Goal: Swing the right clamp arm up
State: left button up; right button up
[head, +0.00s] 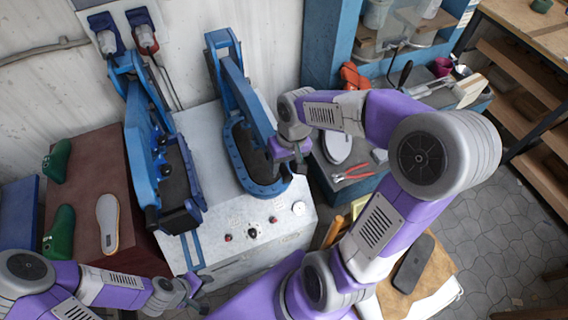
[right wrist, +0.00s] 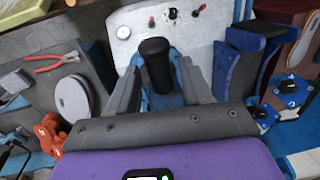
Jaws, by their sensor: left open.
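The right clamp arm (head: 246,98) is a blue lever lying lowered over the blue oval frame (head: 234,162) on the machine's right side. Its black handle (right wrist: 156,66) stands between the grey fingers of my right gripper (right wrist: 160,72) in the right wrist view. The fingers are spread on either side of the handle, with blue showing beside it. In the head view my right gripper (head: 292,158) is at the near end of the arm, and the handle is largely hidden. My left gripper (head: 193,290) is open and empty, low at the machine's front left.
The left clamp unit (head: 146,160) is beside the right one. The machine's front panel (head: 265,234) has knobs and a gauge. A brown table (head: 92,190) with a sole and green lasts is at left. Red pliers (head: 352,174) lie at right.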

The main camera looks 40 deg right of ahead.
grip_shut()
jog(key=shift+r, duration=0.1)
jog(key=w+d+r+g+p, duration=0.1)
jog(key=w+r+p, duration=0.3)
jog(key=r, duration=0.8)
jog(key=w+d+r+g+y+p, duration=0.1)
jog(key=w+r+g+p, duration=0.3)
jog(key=r, duration=0.9)
jog(key=w+p, duration=0.1)
jog(key=p, duration=0.2)
jog(key=shift+w, duration=0.2)
jog(key=shift+d+r, duration=0.1)
jog(key=shift+o, duration=0.8)
grip_release()
jog(key=shift+s, duration=0.1)
